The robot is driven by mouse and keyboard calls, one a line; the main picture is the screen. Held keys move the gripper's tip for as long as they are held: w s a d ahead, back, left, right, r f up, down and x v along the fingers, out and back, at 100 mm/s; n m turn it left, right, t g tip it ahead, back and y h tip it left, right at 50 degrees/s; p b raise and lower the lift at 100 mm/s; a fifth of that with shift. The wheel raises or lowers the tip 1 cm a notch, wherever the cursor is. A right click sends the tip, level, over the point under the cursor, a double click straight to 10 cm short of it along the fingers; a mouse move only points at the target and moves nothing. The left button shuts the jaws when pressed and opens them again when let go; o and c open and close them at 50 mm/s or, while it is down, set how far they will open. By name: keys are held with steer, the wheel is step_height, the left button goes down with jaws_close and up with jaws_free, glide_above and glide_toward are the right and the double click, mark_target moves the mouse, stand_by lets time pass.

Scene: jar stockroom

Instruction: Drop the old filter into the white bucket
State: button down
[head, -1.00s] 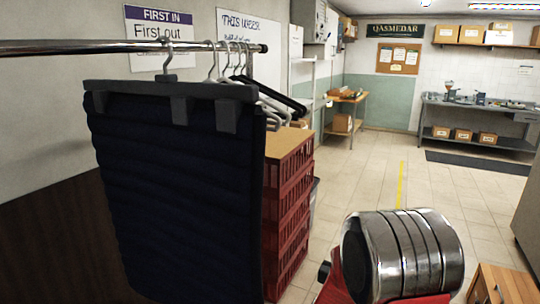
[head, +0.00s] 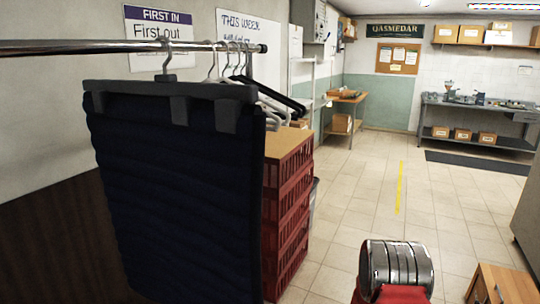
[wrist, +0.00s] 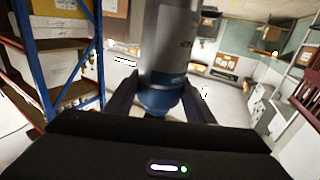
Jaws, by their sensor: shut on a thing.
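My gripper (wrist: 160,98) is shut on the old filter (wrist: 172,45), a grey cylinder with a blue end, in the wrist view. A finger lies on each side of the blue end, and dark lettering shows on the grey body. The filter's far end runs out of the top of the picture. In the head view neither the gripper nor the filter can be made out. I cannot make out the white bucket in either view.
In the head view a dark quilted cover (head: 175,190) hangs from a metal rail (head: 90,47) at the left. Red stacked crates (head: 287,205) stand behind it. The tiled floor (head: 365,195) is open. A blue-framed rack (wrist: 33,60) stands left in the wrist view.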

steer(key=s+d+f+m+g+h, duration=0.2)
steer(key=s+d+f+g, duration=0.1)
steer(key=s+d+f, duration=0.5)
steer(key=s+d+f+m+g+h, duration=0.1)
steer(key=s+d+f+m+g, duration=0.3)
steer(key=s+f, duration=0.6)
steer(key=s+d+f+m+g, duration=0.1)
steer(key=s+f+g, duration=0.2)
steer(key=s+f, duration=0.5)
steer(key=s+d+f+m+g, duration=0.2)
steer(key=s+f, duration=0.6)
steer(key=s, duration=0.6)
steer(key=shift+s+g, duration=0.35)
steer(key=shift+g, duration=0.35)
steer(key=shift+f, duration=2.95)
